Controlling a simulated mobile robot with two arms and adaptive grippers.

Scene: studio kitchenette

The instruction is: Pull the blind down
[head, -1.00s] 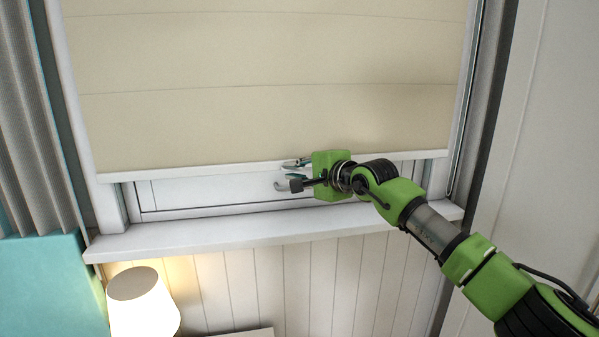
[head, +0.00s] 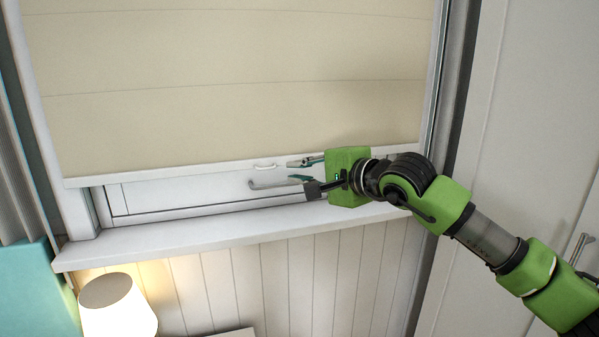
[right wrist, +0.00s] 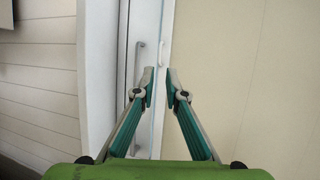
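The cream blind (head: 235,85) covers most of the window. Its white bottom bar (head: 130,176) hangs a little above the sill, leaving a strip of window frame bare. A small white pull handle (head: 266,167) sits on the bar; it also shows in the right wrist view (right wrist: 161,52). My right gripper (head: 301,171) is open and empty, just right of the pull handle in the head view. In the right wrist view its fingertips (right wrist: 160,76) are apart, with the handle beyond them and clear of them. My left gripper is not in view.
A grey window handle (head: 270,184) lies just below the pull handle, close to my fingers. The white sill (head: 200,238) juts out below. A lit lamp (head: 117,308) stands at lower left, beside a teal surface (head: 38,290). A grey curtain hangs at the left edge.

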